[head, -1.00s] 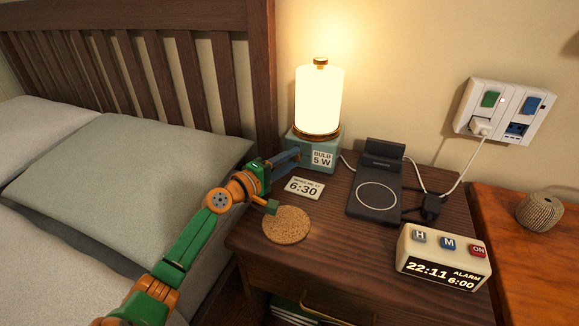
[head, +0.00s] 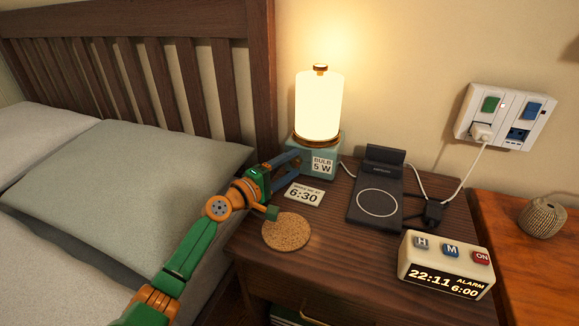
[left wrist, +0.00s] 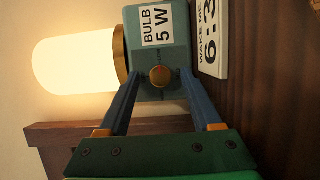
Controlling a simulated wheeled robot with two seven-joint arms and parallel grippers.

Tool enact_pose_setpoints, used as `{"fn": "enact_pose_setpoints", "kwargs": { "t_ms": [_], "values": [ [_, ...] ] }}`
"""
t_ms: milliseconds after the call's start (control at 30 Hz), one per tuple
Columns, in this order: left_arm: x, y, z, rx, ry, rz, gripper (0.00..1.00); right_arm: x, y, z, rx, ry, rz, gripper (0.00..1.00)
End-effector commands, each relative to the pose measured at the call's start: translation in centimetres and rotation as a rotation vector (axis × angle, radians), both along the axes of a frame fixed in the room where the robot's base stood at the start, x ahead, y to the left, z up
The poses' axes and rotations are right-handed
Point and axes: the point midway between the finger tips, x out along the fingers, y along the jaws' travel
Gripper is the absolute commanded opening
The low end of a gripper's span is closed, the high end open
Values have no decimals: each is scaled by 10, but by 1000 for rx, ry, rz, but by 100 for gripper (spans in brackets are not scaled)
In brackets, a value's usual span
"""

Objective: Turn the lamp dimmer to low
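The lamp (head: 318,104) stands lit at the back left of the nightstand, a glowing white cylinder on a blue-green base (head: 322,171) labelled "BULB 5 W". In the left wrist view the lamp shade (left wrist: 75,62) lies on its side, and a round brass knob (left wrist: 160,76) shows on the base (left wrist: 168,52). My left gripper (head: 297,160) is at the base's left side. In the left wrist view its two blue fingers (left wrist: 160,85) are apart, one on each side of the knob, with visible gaps. The head view hides the knob. My right gripper is not in view.
A "6:30" card (head: 304,195) and a cork coaster (head: 286,231) lie close to my left gripper. A black charging stand (head: 377,202), an alarm clock (head: 446,264) and cables are to the right. The headboard (head: 190,75) and bed are at left.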

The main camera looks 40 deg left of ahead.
Motion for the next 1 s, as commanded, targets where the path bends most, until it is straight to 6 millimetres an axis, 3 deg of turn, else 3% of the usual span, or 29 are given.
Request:
{"fn": "enact_pose_setpoints", "kwargs": {
  "t_ms": [167, 600, 1000],
  "values": [
    [-4, 1, -1, 0, 2, 0, 66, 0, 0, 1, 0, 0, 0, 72],
    [-63, 10, -2, -2, 2, -1, 66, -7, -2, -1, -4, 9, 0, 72],
    [-70, 11, 0, 0, 0, 0, 66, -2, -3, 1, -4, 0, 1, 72]
  ]
}}
